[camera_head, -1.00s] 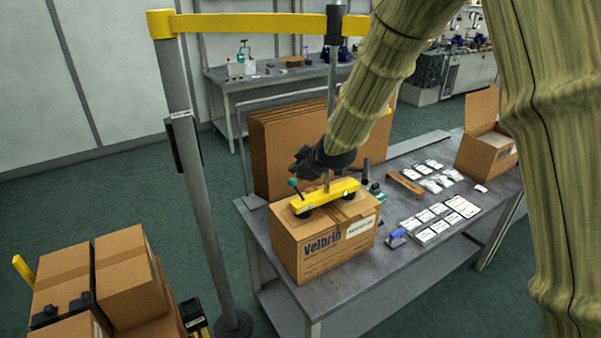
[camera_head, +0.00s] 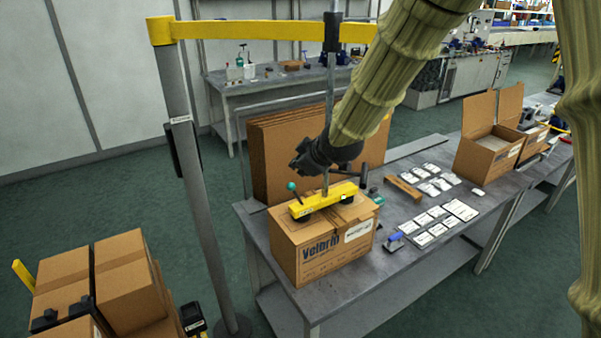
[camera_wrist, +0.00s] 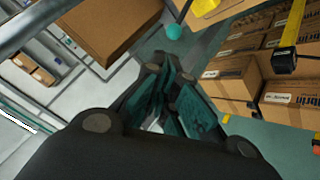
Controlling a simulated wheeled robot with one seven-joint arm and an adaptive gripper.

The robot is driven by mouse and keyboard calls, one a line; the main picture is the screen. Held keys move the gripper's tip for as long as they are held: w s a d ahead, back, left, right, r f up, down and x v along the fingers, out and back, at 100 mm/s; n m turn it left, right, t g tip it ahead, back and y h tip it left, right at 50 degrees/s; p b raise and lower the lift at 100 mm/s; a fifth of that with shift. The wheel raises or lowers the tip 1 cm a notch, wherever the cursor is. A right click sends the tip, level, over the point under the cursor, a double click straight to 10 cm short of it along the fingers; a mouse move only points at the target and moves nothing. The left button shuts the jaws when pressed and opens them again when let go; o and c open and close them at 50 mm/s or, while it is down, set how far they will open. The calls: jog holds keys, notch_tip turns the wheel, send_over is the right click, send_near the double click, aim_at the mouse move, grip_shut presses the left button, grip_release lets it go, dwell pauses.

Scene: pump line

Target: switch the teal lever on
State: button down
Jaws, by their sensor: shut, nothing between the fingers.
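The teal lever (camera_head: 292,186) is a short arm with a round teal knob at the left end of a yellow bar-shaped lifter (camera_head: 325,201). The lifter rests on a closed cardboard box (camera_head: 318,252) on the grey table. In the wrist view the teal knob (camera_wrist: 173,32) shows at the top, beyond the fingers, with a bit of the yellow bar (camera_wrist: 205,8) beside it. My gripper (camera_head: 300,163) is shut and empty, a little above and behind the knob, apart from it. In the wrist view my gripper (camera_wrist: 165,75) has its fingertips together.
A barrier post (camera_head: 192,180) with a yellow belt stands left of the table (camera_head: 345,295). Flat cardboard sheets (camera_head: 285,150) stand behind the box. Open cartons (camera_head: 488,150) and several packets (camera_head: 435,222) lie to the right. Stacked boxes (camera_head: 120,280) stand front left.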

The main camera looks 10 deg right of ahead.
jog(key=s+r+b, duration=0.2)
jog(key=s+r, duration=0.2)
jog(key=r, duration=0.2)
jog(key=shift+s, duration=0.25)
jog(key=shift+f, duration=0.15)
jog(key=s+d+f+m+g+b, duration=0.15)
jog(key=s+f, duration=0.25)
jog(key=f, duration=0.9)
jog(key=s+d+f+m+g+h+b, duration=0.1)
jog(key=s+d+f+m, duration=0.3)
jog(key=f, duration=0.8)
jog(key=s+f+m+g+b, duration=0.15)
jog(key=s+f, duration=0.35)
jog(key=f, duration=0.8)
jog(key=s+d+f+m+g+h, duration=0.1)
jog(key=s+d+f, duration=0.2)
jog(key=s+f, duration=0.4)
jog(key=s+d+f+m+g+h+b, duration=0.1)
jog(key=s+d+f+m+g, duration=0.1)
jog(key=s+f, duration=0.6)
jog(key=s+d+f+m+g+b, duration=0.1)
jog(key=s+f, duration=0.7)
jog(key=s, duration=0.8)
jog(key=d+m, duration=0.1)
jog(key=d, duration=0.1)
jog(key=shift+s+d+f+g+h, duration=0.25)
jog(key=shift+d+g+h, duration=0.1)
jog(key=shift+g+h, duration=0.05)
